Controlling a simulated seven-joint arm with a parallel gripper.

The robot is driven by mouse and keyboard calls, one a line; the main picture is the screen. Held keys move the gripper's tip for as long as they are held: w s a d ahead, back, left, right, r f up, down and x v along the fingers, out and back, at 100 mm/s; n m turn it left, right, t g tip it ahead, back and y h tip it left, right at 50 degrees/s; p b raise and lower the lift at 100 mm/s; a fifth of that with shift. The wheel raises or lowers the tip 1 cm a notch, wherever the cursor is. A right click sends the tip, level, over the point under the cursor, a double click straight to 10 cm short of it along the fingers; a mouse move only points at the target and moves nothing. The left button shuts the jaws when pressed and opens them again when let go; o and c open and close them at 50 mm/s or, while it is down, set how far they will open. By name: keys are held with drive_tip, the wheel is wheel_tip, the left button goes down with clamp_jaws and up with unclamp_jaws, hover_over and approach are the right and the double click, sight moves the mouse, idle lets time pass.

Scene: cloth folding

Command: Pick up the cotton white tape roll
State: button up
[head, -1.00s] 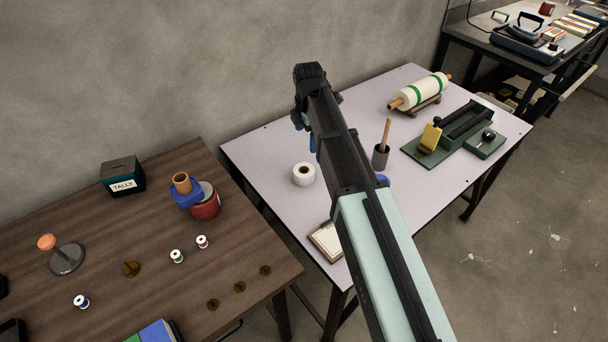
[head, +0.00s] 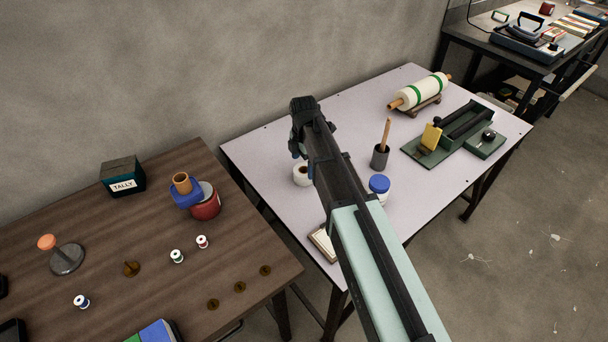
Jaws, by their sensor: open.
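The white tape roll (head: 301,176) lies flat on the pale table (head: 262,153), with its dark centre hole facing up. My arm hides its right edge in the head view. My gripper (head: 298,155) is above the table, just over the far side of the roll in the picture, and points down. Its fingers are small and partly hidden by the wrist. It is open and holds nothing that I can see. I cannot tell its exact height above the roll.
Right of my arm stand a jar with a blue lid (head: 379,184) and a dark cup with a wooden handle (head: 380,157). A framed pad (head: 323,241) lies near the front edge. A fabric roll (head: 420,91) and a green device (head: 455,133) are farther right.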

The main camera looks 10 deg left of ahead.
sight(304, 171)
drive_tip(key=shift+f, duration=2.55)
drive_tip(key=c, duration=1)
drive_tip(key=shift+r, duration=0.15)
